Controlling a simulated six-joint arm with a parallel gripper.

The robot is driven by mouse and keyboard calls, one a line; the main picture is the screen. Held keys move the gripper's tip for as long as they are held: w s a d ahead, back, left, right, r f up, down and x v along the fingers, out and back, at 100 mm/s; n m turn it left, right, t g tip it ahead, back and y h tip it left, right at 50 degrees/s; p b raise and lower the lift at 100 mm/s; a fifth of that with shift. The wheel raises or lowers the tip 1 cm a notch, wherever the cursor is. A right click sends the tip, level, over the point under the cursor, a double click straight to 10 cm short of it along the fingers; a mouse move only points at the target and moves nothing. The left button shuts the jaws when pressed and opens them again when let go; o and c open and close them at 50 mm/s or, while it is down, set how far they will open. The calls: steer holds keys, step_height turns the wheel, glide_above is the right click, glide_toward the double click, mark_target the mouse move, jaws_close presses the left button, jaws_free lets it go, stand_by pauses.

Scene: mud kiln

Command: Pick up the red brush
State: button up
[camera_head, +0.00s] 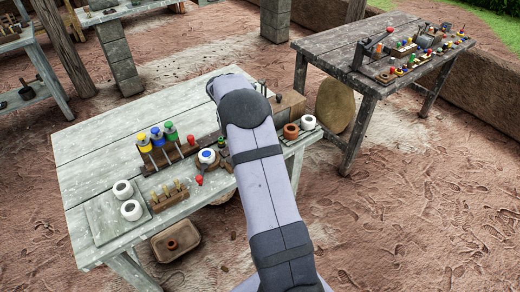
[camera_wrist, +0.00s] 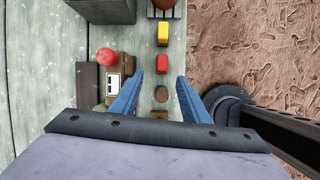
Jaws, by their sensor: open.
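My gripper (camera_wrist: 160,77) is open in the wrist view, its two blue fingers apart with nothing held between them. A round red top (camera_wrist: 106,56) is left of the fingers, beside a brown box. In the head view, small red-topped items stand on the near table, one at the front edge (camera_head: 200,180) and one by the rack (camera_head: 191,140). I cannot tell which of these is the red brush. My arm hides the gripper there.
A wooden rack (camera_head: 168,158) holds yellow, blue and green-topped items. White cups (camera_head: 131,210) stand on a board at left, and a small peg block (camera_head: 170,200) is beside them. A second table (camera_head: 340,55) holds more items. The table's left back is clear.

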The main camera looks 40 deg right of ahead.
steer(key=shift+w+d+n, duration=0.1)
steer(key=shift+d+n, duration=0.45)
steer(key=shift+n, duration=0.15)
steer(key=shift+f, duration=0.2)
steer(key=shift+s+d+p+x, duration=0.1)
steer(key=shift+p+x, duration=0.2)
steer(key=shift+x, duration=0.65)
steer(key=shift+s+d+p+x, duration=0.15)
steer(key=shift+p+x, duration=0.2)
steer(key=shift+x, duration=0.6)
steer(key=shift+s+d+p+x, duration=0.1)
steer(key=shift+p+x, duration=0.2)
steer(key=shift+x, duration=0.65)
steer(key=shift+d+f, duration=0.15)
steer(key=shift+f, duration=0.4)
jaws_close()
